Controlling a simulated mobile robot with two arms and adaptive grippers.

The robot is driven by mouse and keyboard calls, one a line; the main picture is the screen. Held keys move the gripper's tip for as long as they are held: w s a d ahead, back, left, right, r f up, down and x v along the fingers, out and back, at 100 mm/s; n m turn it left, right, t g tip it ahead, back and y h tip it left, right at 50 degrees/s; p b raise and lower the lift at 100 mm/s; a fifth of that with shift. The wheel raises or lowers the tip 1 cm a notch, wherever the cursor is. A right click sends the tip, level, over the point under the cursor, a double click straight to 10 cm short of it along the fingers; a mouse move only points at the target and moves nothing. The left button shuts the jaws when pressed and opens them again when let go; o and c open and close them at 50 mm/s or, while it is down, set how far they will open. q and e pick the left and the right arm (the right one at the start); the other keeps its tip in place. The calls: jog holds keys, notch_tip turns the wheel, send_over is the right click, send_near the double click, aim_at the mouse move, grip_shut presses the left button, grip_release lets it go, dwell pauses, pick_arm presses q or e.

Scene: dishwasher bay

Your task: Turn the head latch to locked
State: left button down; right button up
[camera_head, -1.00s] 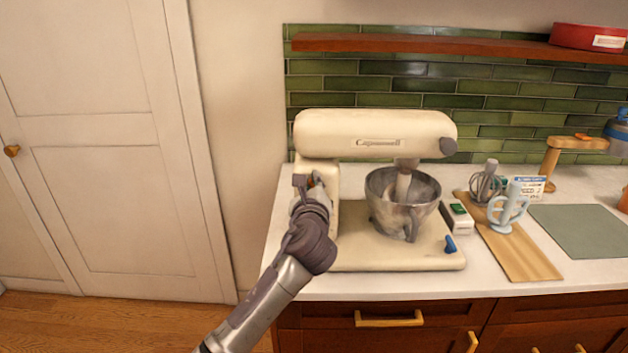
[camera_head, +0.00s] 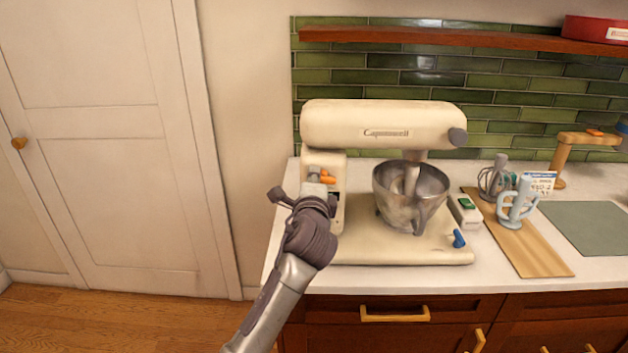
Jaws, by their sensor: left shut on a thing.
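The cream stand mixer (camera_head: 375,125) stands on the white counter with its head level over a metal bowl (camera_head: 405,190). The head latch (camera_head: 327,178), a small orange lever, is on the column below the rear of the head. My left gripper (camera_head: 315,182) is at the column's left side, shut on the latch; its fingers and wrist hide part of the latch and the column's lower side. A blue knob (camera_head: 458,239) sits at the front right of the mixer base (camera_head: 360,252). My right gripper is not in view.
Right of the mixer are a white box with a green top (camera_head: 465,211), a wooden board (camera_head: 530,252), a whisk (camera_head: 492,180) and a light blue cup-like holder (camera_head: 517,207). A red-brown shelf (camera_head: 440,41) runs above the mixer. A closed door (camera_head: 105,150) is at the left.

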pick_arm(q)
jog(key=shift+f+n, duration=0.25)
jog(key=shift+n, duration=0.35)
jog(key=c, duration=1.1)
grip_release()
jog(key=shift+c, duration=0.2)
jog(key=s, duration=1.2)
